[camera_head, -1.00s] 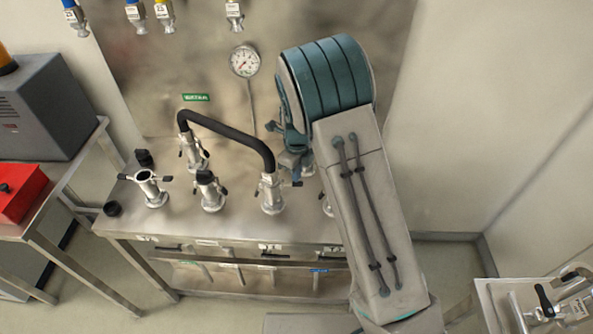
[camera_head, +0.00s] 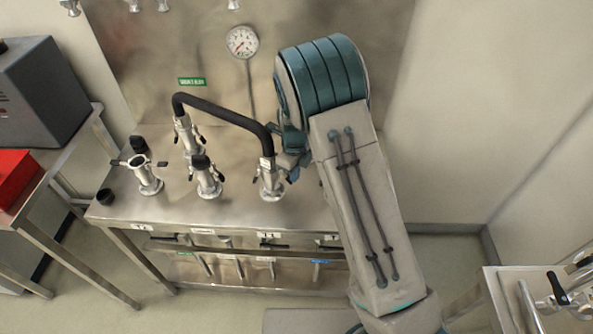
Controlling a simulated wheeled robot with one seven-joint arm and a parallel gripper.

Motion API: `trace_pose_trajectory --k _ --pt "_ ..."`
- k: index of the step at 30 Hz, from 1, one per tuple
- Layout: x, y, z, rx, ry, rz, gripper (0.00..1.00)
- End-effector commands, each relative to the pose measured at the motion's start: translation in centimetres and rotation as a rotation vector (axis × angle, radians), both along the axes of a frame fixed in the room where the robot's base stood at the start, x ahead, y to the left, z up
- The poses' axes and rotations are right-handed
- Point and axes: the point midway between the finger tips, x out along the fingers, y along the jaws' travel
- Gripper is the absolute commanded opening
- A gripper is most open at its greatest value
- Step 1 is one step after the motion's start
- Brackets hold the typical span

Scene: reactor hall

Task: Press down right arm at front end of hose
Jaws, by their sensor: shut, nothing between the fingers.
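A black hose (camera_head: 222,112) arches between two metal couplings on the steel bench. Its back end sits on the rear left coupling (camera_head: 187,134). Its front end sits on the front right coupling (camera_head: 270,180). A small dark lever arm shows at the right side of that front coupling, right beside my gripper (camera_head: 291,172). My gripper is low behind my teal and grey arm, close to the right of the hose's front end. Its fingers are small and partly hidden, and I cannot tell whether they touch the lever. They hold nothing that I can see.
An open coupling with side levers (camera_head: 147,178) and a black-capped coupling (camera_head: 206,180) stand left on the bench (camera_head: 235,212). A gauge (camera_head: 242,42) hangs on the back panel. A red box (camera_head: 14,178) sits on the left table. Pipework stands at lower right.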

Motion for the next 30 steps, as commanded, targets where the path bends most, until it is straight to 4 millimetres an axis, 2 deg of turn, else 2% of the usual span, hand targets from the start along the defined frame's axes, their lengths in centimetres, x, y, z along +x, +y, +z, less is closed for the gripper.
trace_pose_trajectory --k 2,19,30 --pt "0.0 0.2 -0.5 -0.001 0.001 0.001 0.00" --pt "-0.1 -1.0 1.0 -0.001 0.001 0.000 0.00" --pt "0.0 -1.0 5.3 -0.001 -0.001 0.000 0.00"
